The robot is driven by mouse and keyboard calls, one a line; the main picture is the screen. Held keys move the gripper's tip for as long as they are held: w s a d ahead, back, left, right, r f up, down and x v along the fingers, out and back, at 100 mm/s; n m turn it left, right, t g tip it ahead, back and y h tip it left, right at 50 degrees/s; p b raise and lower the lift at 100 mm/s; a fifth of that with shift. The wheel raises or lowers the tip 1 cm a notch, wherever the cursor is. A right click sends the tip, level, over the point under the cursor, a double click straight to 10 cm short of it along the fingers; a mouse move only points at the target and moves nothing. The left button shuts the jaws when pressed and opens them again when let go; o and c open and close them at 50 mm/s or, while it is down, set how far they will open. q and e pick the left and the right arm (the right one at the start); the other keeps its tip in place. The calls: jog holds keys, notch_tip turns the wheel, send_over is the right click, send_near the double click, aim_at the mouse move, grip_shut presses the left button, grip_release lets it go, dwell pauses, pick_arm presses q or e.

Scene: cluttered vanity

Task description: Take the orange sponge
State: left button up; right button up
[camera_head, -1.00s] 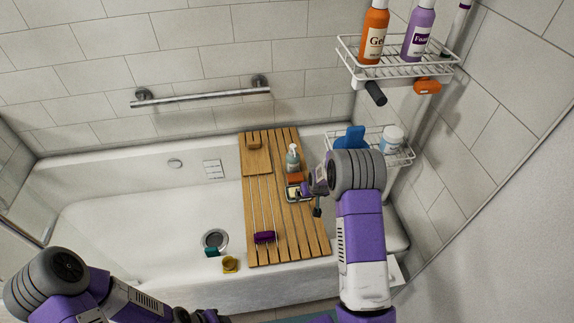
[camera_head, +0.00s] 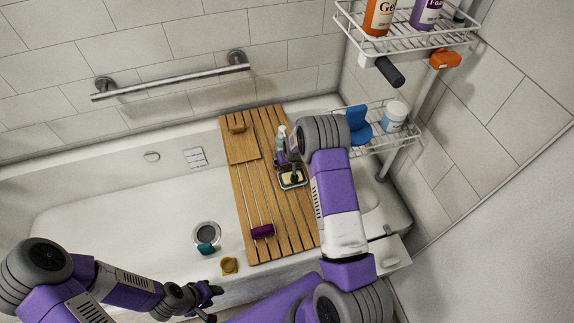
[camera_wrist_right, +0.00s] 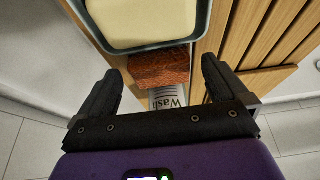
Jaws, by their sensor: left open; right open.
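The orange sponge (camera_wrist_right: 160,67) shows in the right wrist view as a rough, red-orange block. It lies between the tips of my open right gripper (camera_wrist_right: 159,78), with a small gap on each side; I cannot tell the height gap. In the head view my right gripper (camera_head: 289,155) is over the wooden bath board (camera_head: 288,235) and hides the sponge. My left gripper (camera_head: 207,297) is open and empty, low in front of the tub, far from the sponge.
A soap dish (camera_head: 293,178) and a pump bottle (camera_head: 281,138) labelled "Wash" (camera_wrist_right: 168,97) stand close to the sponge. A purple-headed item (camera_head: 263,231) lies on the board. A wire rack (camera_head: 385,140) stands at right. Another orange item (camera_head: 445,60) hangs under the upper shelf.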

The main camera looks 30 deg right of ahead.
jog(key=shift+w+f, duration=0.2)
jog(key=shift+f, duration=0.2)
jog(key=shift+r, duration=0.1)
jog(key=c, duration=1)
jog(key=shift+r, duration=0.1)
jog(key=shift+c, duration=0.2)
